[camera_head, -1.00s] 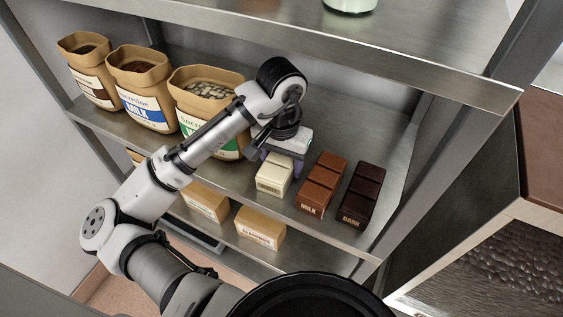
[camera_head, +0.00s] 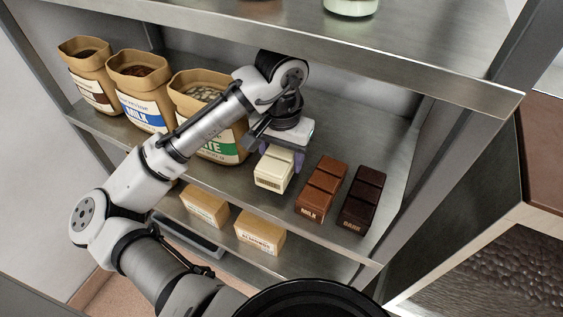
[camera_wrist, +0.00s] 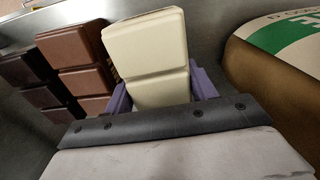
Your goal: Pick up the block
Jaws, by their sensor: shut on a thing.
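A cream-white chocolate block (camera_head: 272,172) is held by my gripper (camera_head: 279,160) over the middle shelf. In the wrist view the white block (camera_wrist: 147,58) stands between the purple fingers, and my gripper (camera_wrist: 162,92) is shut on it. The block's underside and the gap to the shelf are hard to judge, but it looks slightly raised. A brown milk block (camera_head: 321,189) and a dark block (camera_head: 363,197) lie side by side on the shelf to the right of it. They also show in the wrist view, the brown one (camera_wrist: 78,62) nearer the white one.
Open paper sacks (camera_head: 140,92) stand on the shelf to the left, the green-labelled sack (camera_head: 222,147) close beside my gripper. The upper shelf (camera_head: 430,75) hangs above. Small cartons (camera_head: 260,232) sit on the lower shelf. A post bounds the right side.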

